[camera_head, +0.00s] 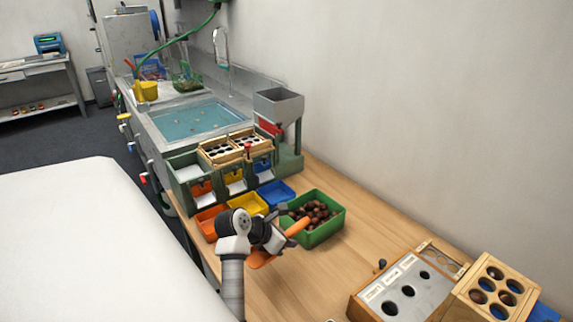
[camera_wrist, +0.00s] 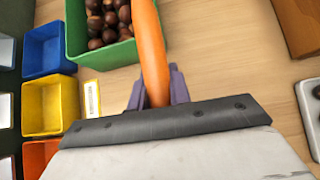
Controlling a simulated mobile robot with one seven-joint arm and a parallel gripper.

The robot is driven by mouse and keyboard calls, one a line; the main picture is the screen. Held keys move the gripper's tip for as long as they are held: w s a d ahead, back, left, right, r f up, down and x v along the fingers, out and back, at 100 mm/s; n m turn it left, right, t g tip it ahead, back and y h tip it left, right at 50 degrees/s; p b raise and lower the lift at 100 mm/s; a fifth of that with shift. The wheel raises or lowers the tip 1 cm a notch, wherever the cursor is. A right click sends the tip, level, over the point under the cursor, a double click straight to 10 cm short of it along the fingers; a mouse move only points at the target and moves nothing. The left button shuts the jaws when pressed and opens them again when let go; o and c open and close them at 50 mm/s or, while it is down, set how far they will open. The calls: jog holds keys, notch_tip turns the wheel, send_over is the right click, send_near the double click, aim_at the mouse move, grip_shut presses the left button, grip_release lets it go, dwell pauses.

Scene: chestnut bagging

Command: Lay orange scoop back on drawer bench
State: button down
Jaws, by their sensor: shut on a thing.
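The orange scoop (camera_head: 298,226) is held in my gripper (camera_head: 283,222) over the wooden bench (camera_head: 300,285). In the head view its orange shows on both sides of my wrist, one end near the green bin's edge and another part below my wrist. In the wrist view the orange handle (camera_wrist: 152,50) runs up from between the two grey-purple fingers (camera_wrist: 157,92), which are shut on it. Its upper end overlaps the green bin in that view. The rest of the scoop is hidden by my gripper body. I cannot tell how high it is above the bench.
A green bin (camera_head: 335,222) of chestnuts (camera_head: 312,212) stands beside my gripper. Blue (camera_head: 276,192), yellow (camera_head: 247,204) and orange trays (camera_head: 207,222) sit to the left. A box with round holes (camera_head: 405,290) stands at the right. Bare wood lies between the box and my gripper.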

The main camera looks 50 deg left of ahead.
aim_at(260, 259)
jog(key=shift+f, duration=1.55)
jog(key=shift+f, duration=0.15)
jog(key=c, duration=1.3)
grip_release()
jog(key=shift+r+p, duration=0.25)
jog(key=shift+p, duration=0.05)
jog(key=b+v, duration=0.3)
jog(key=v, duration=0.9)
jog(key=shift+b, duration=0.3)
